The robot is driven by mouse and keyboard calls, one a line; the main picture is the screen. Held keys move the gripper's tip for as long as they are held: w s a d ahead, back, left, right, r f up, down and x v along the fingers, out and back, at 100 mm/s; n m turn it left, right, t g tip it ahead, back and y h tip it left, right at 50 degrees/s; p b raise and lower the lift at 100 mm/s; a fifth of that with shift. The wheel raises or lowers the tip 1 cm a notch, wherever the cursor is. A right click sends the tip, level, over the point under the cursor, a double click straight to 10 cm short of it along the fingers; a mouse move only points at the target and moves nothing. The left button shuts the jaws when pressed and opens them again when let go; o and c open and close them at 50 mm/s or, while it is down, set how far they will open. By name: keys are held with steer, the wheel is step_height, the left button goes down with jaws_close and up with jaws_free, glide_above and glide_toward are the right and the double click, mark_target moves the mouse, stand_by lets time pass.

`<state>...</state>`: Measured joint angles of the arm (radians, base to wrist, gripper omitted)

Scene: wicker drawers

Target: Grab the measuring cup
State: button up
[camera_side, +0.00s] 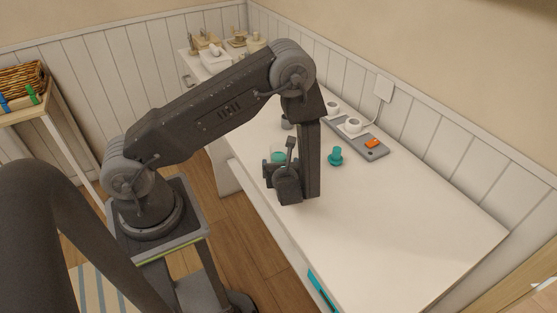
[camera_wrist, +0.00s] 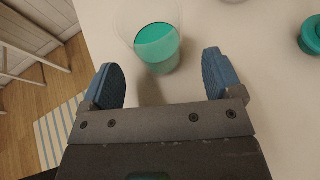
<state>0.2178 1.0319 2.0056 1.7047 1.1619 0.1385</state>
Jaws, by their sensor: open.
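A clear cup with teal liquid or a teal lower part (camera_wrist: 157,45), which looks like the measuring cup, stands on the white table just ahead of my gripper in the wrist view. My gripper (camera_wrist: 160,80) is open, with its two blue finger pads spread to either side of the cup's near end and apart from it. In the side view the cup (camera_side: 278,156) is partly hidden behind my gripper (camera_side: 274,173), near the table's left edge. I cannot see a handle on the cup.
A teal knobbed object (camera_side: 335,156) stands to the right of my gripper. A grey tray (camera_side: 372,150) with white cups and an orange item lies along the wall. A small grey cup (camera_side: 287,122) stands behind. The table's right part is clear.

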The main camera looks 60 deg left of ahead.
mark_target(278, 151)
steer(key=x, duration=0.3)
steer(key=shift+f, duration=0.1)
steer(key=c, duration=1.1)
